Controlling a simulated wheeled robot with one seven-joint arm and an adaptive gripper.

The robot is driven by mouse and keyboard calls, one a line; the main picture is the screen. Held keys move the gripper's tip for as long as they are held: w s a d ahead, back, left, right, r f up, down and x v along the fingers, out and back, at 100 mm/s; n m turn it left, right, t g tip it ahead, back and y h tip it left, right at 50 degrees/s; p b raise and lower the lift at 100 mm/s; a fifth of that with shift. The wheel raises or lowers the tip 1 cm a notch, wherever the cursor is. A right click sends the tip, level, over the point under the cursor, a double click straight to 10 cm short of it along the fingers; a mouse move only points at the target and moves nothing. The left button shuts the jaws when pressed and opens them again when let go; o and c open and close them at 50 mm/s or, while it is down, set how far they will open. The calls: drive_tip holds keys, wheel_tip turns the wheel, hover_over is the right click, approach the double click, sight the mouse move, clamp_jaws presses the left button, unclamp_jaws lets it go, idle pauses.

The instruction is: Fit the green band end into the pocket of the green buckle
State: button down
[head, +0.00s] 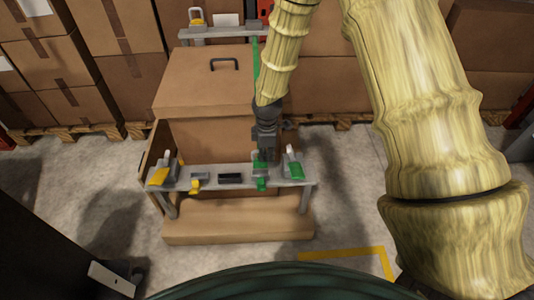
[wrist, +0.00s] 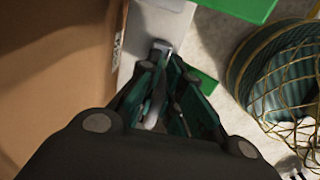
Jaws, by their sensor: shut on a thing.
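My gripper (head: 264,150) is low over the front rail and shut on the green band end, which is mostly hidden by the fingers in the head view. In the wrist view a pale grey piece (wrist: 160,48) shows between the fingertips (wrist: 166,62). A green strip (head: 256,58) shows at the back rail and passes behind my arm. The green buckle (head: 262,184) sits on the front rail just below my gripper. Its green part also shows in the wrist view (wrist: 202,80), right of the fingertips. Whether the band end touches the pocket is hidden.
The grey front rail (head: 216,177) also carries a yellow-and-grey unit (head: 160,173), a yellow buckle (head: 196,184), a black block (head: 230,178) and a green-and-grey unit (head: 294,166) close to the right. A large cardboard box (head: 205,80) stands behind. Open floor lies to the right.

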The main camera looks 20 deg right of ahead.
drive_tip(key=shift+f+b, duration=2.2)
drive_tip(key=shift+f, duration=0.4)
drive_tip(key=shift+f+p, duration=0.3)
drive_tip(key=shift+f, duration=0.05)
drive_tip(key=c, duration=1.5)
unclamp_jaws()
wheel_tip(320, 180, up, 12)
drive_tip(key=shift+s, duration=0.15)
